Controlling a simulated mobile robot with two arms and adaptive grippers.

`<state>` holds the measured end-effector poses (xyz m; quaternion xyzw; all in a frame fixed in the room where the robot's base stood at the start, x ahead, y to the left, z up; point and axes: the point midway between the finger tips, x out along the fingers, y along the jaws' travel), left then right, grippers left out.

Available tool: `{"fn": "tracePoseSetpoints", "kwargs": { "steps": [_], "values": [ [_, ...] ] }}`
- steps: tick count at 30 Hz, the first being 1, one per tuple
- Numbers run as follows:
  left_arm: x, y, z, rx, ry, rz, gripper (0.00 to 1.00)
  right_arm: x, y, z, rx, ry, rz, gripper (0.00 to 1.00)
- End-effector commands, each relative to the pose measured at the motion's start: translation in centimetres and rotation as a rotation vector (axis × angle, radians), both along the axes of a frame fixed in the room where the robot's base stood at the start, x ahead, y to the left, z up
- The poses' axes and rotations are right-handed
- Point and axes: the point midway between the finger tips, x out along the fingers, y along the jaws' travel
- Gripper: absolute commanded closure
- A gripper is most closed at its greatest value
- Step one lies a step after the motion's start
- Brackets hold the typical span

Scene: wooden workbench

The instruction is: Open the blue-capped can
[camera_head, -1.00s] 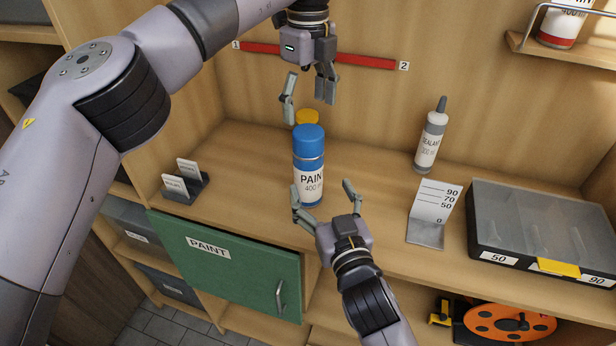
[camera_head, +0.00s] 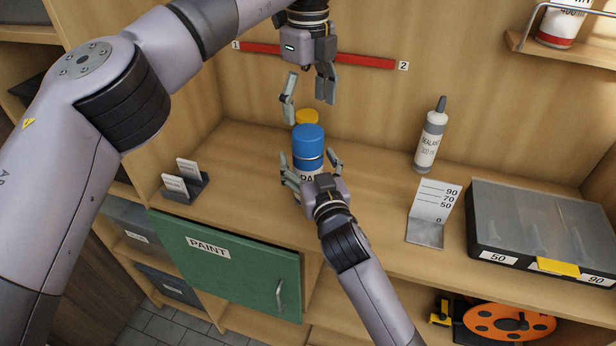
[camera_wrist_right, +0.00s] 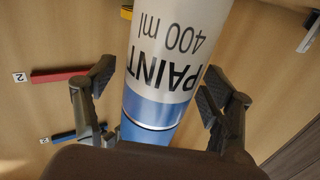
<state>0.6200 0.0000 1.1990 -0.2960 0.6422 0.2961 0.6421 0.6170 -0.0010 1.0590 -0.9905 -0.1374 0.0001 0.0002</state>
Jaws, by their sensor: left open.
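The blue-capped paint can (camera_head: 308,148) stands upright on the wooden bench, its label mostly hidden by my right gripper. In the right wrist view its white "PAINT 400 ml" label (camera_wrist_right: 172,45) and blue body show upside down. My right gripper (camera_head: 311,169) is open, with one finger on each side of the can; the wrist view (camera_wrist_right: 155,90) shows small gaps between pads and can. My left gripper (camera_head: 307,103) is open and empty above the blue cap, fingers pointing down.
A yellow-capped item (camera_head: 307,117) stands just behind the can. A sealant bottle (camera_head: 430,140), a scale card stand (camera_head: 433,205) and a clear-lidded organizer box (camera_head: 540,228) are to the right. A small label holder (camera_head: 186,184) is at left. A green PAINT door (camera_head: 230,262) is below.

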Motion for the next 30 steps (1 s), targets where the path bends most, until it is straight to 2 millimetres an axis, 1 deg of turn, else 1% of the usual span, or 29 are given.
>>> {"fn": "tracePoseSetpoints", "kwargs": {
  "steps": [1, 2, 30],
  "values": [
    [0.00, 0.00, 0.00, 0.000, 0.000, 0.000, 0.26, -0.02, -0.01, -0.01, 0.000, 0.000, 0.000, 0.29],
    [0.00, 0.00, 0.00, 0.000, 0.000, 0.000, 0.26, -0.02, -0.01, -0.01, 0.000, 0.000, 0.000, 0.31],
    [0.00, 0.00, 0.00, 0.000, 0.000, 0.000, 0.26, -0.04, -0.01, -0.04, -0.001, 0.001, 0.000, 0.94]
  ]
}}
